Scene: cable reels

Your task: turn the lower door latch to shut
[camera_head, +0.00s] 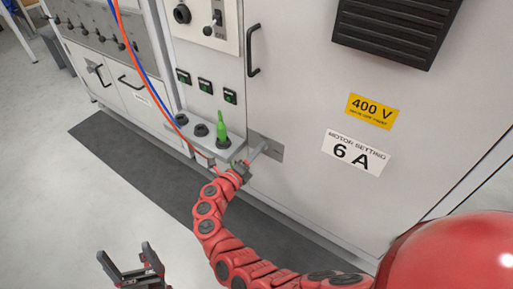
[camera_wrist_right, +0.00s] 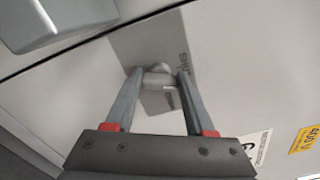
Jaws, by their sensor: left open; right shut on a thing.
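The lower door latch (camera_head: 259,150) is a grey handle on a grey plate (camera_head: 277,151), low on the light cabinet door by its left edge. In the right wrist view the latch (camera_wrist_right: 158,77) sits between my fingertips, in front of its plate (camera_wrist_right: 145,45). The small lettering on the plate is hard to read. My right gripper (camera_head: 243,166) is shut on the latch; the red arm hides part of the area below. In the right wrist view, the right gripper (camera_wrist_right: 159,74) has a finger on each side of the latch. My left gripper (camera_head: 136,255) is open and empty above the floor.
A grey ledge (camera_head: 183,136) with dark sockets and a green plug (camera_head: 221,128) juts out close left of my right gripper. Orange and blue cables (camera_head: 146,75) hang there. A black door handle (camera_head: 252,52) is above. A dark mat (camera_head: 130,150) lies on the floor.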

